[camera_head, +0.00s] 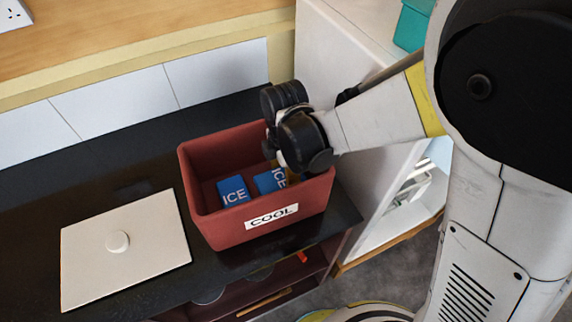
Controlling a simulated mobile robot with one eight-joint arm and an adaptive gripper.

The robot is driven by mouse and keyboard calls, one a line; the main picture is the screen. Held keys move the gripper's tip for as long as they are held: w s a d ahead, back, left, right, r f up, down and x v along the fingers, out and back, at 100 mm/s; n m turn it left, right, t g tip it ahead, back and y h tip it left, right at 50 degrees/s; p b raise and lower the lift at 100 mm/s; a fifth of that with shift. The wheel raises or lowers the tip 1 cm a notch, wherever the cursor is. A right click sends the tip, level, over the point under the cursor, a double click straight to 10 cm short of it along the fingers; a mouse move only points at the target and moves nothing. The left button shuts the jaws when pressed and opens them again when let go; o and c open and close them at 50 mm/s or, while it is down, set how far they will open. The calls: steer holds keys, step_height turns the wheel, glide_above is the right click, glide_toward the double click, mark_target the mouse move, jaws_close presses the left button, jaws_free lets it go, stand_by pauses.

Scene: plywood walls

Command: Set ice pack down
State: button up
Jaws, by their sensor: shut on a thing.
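A red box labelled COOL (215,232) stands open on the dark counter. Two blue ice packs marked ICE are inside it. The left ice pack (233,191) lies in the box, clear of my gripper. The right ice pack (268,182) is just below my gripper (283,172), which reaches into the box from the right. My gripper is shut on this right pack; its fingertips are mostly hidden behind the wrist. I cannot tell whether this pack touches the box floor.
A white lid (125,250) with a round knob lies flat on the dark counter (120,185) left of the box. A white cabinet side (325,75) rises close behind my arm. A teal object (412,25) sits at the upper right. Open shelves show below the counter.

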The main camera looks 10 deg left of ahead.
steer(key=shift+f+b, duration=0.4)
steer(key=shift+f, duration=0.3)
steer(key=o, duration=1.4)
steer(key=shift+o, duration=0.2)
